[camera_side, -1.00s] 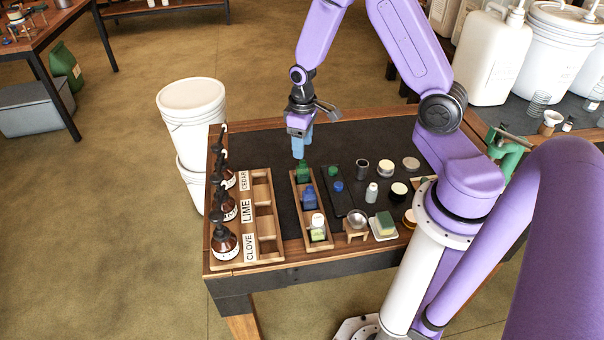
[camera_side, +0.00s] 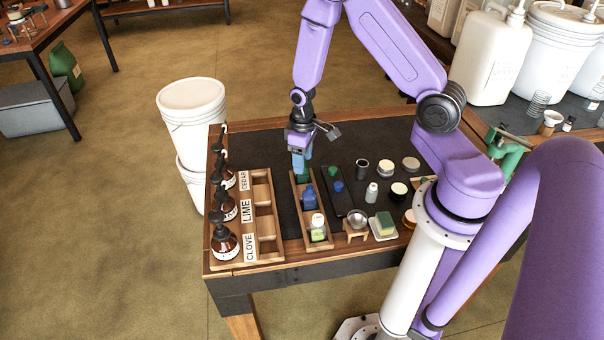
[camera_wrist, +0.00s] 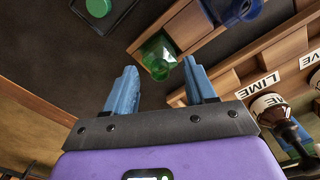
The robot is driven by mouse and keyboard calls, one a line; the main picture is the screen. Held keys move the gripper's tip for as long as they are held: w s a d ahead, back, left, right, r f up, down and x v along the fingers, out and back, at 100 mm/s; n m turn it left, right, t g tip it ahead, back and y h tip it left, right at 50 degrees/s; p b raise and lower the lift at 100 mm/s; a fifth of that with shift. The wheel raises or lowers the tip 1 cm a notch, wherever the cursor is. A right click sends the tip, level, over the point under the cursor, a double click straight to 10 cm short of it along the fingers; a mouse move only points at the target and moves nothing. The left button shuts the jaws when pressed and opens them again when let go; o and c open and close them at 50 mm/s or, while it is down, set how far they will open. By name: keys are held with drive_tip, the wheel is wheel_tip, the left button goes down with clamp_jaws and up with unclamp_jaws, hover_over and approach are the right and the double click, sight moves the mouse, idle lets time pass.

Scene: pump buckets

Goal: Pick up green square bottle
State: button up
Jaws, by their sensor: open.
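The green square bottle (camera_side: 303,175) stands in the far end of a narrow wooden tray (camera_side: 296,213). In the side view my gripper (camera_side: 301,164) is lowered over it and its blue fingers partly hide it. In the wrist view the green bottle (camera_wrist: 158,56) shows just beyond the fingertips, nearer the right finger. My gripper (camera_wrist: 160,78) is open, with nothing between its fingers. I cannot tell whether a finger touches the bottle.
A blue bottle (camera_side: 309,200) and a bottle with a white cap (camera_side: 318,225) stand in the same tray. To the left is a labelled rack (camera_side: 262,222) beside brown pump bottles (camera_side: 225,243). A dark tray with green and blue caps (camera_side: 336,187) lies to the right.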

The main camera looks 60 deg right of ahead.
clamp_jaws()
drive_tip(key=shift+r, duration=0.1)
drive_tip(key=shift+r, duration=2.9)
